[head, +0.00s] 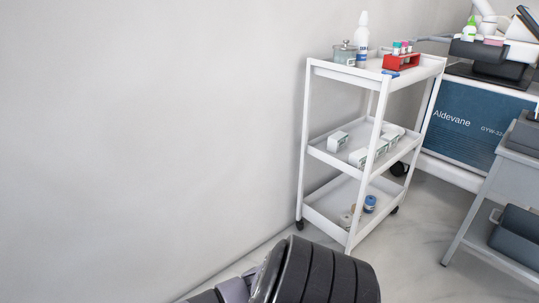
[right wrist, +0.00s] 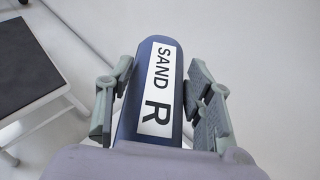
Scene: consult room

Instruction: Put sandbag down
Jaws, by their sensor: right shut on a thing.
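The sandbag (right wrist: 158,85) is a dark blue, rounded block with a white label reading "SAND R" in the right wrist view. My right gripper (right wrist: 164,75) is shut on it, with grey-green fingers along its left and right sides. The sandbag's near end is hidden behind the gripper body. The sandbag cannot be made out in the head view. A dark ribbed part of my arm shows at the bottom of the head view. My left gripper is not in view.
A white three-shelf cart (head: 310,148) stands by the wall, holding bottles, a red tube rack (head: 401,62) and small boxes. A grey stand (head: 490,185) is at the right. A black-topped step (right wrist: 35,65) stands at the left of the wrist view.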

